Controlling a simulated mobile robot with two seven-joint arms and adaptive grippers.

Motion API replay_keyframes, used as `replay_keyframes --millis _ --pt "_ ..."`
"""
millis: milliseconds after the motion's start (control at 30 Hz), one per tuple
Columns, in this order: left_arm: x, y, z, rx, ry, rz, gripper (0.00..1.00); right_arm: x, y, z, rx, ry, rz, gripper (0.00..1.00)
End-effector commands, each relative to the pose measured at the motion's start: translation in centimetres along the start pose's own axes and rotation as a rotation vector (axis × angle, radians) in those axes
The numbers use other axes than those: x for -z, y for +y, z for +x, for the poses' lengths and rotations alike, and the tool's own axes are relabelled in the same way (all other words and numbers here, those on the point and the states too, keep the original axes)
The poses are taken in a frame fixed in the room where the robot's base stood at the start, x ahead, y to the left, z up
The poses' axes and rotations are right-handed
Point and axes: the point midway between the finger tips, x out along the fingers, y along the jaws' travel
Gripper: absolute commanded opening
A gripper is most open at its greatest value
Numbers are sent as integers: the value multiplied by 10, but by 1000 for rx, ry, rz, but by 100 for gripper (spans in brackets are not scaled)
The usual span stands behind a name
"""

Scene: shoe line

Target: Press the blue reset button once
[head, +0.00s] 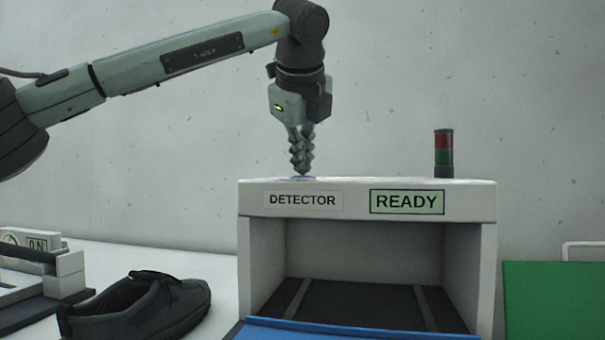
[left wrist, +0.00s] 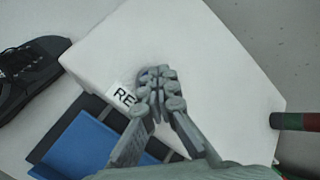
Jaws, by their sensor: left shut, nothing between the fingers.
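The blue reset button (head: 303,178) is on top of the white detector (head: 468,203), near its left end; only a thin blue edge of it shows under my fingertips. My left gripper (head: 302,172) is shut and empty, pointing straight down with its tips at the button. I cannot tell whether the tips touch it or how far it is pressed. In the left wrist view the shut fingers (left wrist: 160,72) cover most of the button, beside a label reading "RE". The detector's panel (head: 407,202) reads READY. My right gripper is not in view.
A signal tower (head: 444,153) with red and green bands stands on the detector's right side. A black shoe (head: 137,305) lies on the table to the left, near a grey device (head: 68,275). A green surface (head: 553,300) is at right.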

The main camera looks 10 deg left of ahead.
Motion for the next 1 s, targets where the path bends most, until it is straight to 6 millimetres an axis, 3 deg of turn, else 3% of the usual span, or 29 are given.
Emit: replay_keyframes --millis 1000 --pt "-16 -16 -21 0 0 -1 0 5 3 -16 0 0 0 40"
